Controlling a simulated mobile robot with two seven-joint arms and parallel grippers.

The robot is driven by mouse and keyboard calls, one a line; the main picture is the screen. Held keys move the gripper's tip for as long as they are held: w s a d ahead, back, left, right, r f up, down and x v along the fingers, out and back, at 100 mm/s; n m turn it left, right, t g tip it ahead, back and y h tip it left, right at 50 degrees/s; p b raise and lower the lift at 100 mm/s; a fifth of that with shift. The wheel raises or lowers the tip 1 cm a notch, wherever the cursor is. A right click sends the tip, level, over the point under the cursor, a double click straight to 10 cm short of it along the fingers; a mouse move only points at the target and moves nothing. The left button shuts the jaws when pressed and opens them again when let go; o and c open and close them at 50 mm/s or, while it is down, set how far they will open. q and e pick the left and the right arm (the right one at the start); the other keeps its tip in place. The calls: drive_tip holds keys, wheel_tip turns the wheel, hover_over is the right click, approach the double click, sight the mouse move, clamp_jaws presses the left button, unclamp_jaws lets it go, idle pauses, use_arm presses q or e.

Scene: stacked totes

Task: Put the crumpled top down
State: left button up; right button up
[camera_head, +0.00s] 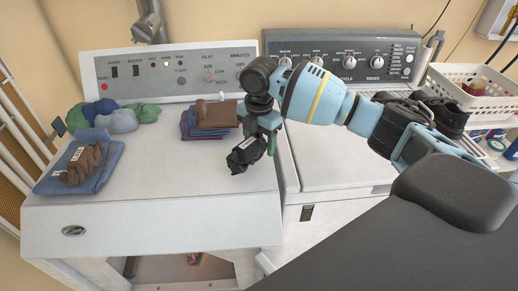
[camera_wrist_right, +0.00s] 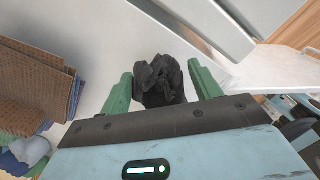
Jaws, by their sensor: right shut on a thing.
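A crumpled black top (camera_head: 246,153) with a white label is held by my right gripper (camera_head: 264,138), above the right part of the white machine's top. In the right wrist view the black top (camera_wrist_right: 160,82) sits between the two green fingers of my right gripper (camera_wrist_right: 160,90). I cannot tell from these views whether the top touches the surface below. My left gripper is not in view.
Folded brown and blue clothes (camera_head: 212,118) lie just left of the top. A blue folded cloth (camera_head: 106,165) with a brown crumpled piece lies at the left. Green and blue clothes (camera_head: 112,117) lie behind. A white basket (camera_head: 478,92) stands right. The white machine top (camera_head: 170,175) is clear in front.

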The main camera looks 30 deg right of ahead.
sight(259, 150)
drive_tip(key=shift+f, duration=1.6)
drive_tip(key=shift+f, duration=0.2)
drive_tip(key=o, duration=1.1)
drive_tip(key=shift+r, duration=0.15)
wheel_tip(259, 150, up, 12)
drive_tip(key=shift+r, duration=0.1)
